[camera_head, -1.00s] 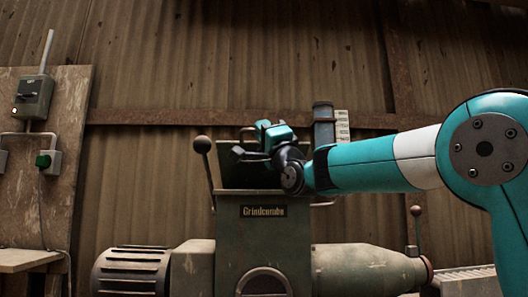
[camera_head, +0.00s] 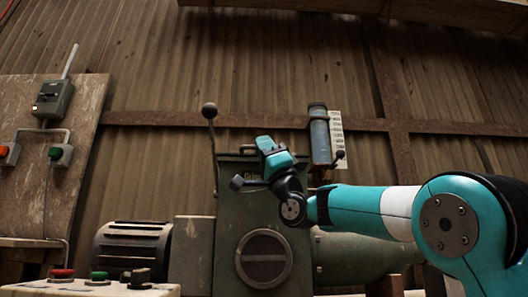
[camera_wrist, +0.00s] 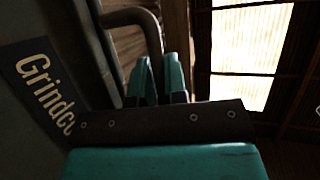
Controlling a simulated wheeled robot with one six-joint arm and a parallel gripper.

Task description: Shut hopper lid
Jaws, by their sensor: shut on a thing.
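The green hopper (camera_head: 228,172) stands on the machine body in the head view, its nameplate partly behind my gripper. No raised lid panel shows above its top edge; the lid's upper surface is out of sight from this low view. My gripper (camera_head: 265,145) is at the hopper's top front edge. In the wrist view, my gripper's teal fingers (camera_wrist: 160,78) are close together at a dark bent handle (camera_wrist: 135,18) beside the nameplate (camera_wrist: 40,85). They are shut on the handle, though the contact itself is dark and partly hidden.
A ball-topped lever (camera_head: 210,112) rises left of the hopper. A blue cylinder (camera_head: 319,138) with a scale stands behind at the right. A motor (camera_head: 130,248) and a control box with buttons (camera_head: 98,286) are at the lower left. The wall above is clear.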

